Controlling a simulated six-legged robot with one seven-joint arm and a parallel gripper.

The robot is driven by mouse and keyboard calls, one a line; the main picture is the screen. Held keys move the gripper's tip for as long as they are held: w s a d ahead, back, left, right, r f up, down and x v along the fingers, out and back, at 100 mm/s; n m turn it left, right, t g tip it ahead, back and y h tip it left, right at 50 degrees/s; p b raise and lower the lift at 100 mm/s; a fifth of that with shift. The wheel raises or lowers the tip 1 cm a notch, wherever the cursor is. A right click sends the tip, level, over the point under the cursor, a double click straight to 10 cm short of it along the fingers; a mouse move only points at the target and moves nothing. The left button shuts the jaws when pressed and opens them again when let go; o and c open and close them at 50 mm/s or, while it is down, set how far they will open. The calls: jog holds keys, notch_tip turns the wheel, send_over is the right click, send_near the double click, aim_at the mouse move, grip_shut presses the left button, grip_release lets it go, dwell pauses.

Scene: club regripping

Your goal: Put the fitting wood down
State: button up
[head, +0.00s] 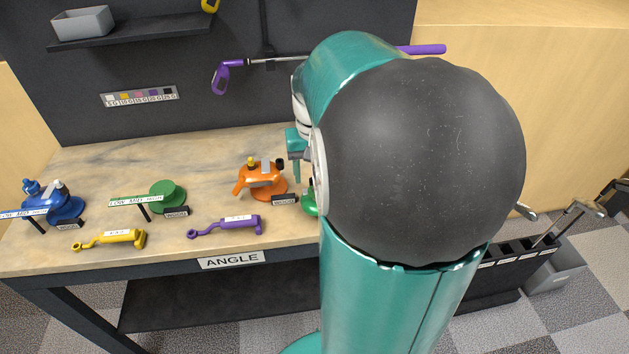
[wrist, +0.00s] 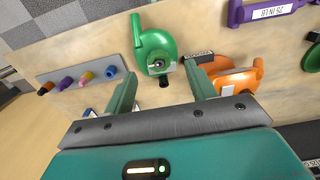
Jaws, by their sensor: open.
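My gripper (head: 297,168) is open over the bench, partly hidden by my own arm in the head view. In the wrist view its two fingers (wrist: 160,88) are spread apart with nothing between them; a green bench fixture (wrist: 160,52) lies beyond them. A club with a purple grip (head: 422,49) runs level along the back panel, its shaft partly hidden behind my arm; a purple curved piece (head: 220,78) is at its left end. Several club heads (head: 586,208) show at the lower right. I cannot tell which, if any, is the fitting wood.
The bench (head: 95,165) carries an orange fixture (head: 262,180), a green disc fixture (head: 167,196), a blue fixture (head: 66,207), a yellow tool (head: 110,239) and a purple tool (head: 225,226). A shelf (head: 130,36) and a black rack (head: 490,290) stand around it.

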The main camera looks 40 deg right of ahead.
notch_tip(320, 180, up, 8)
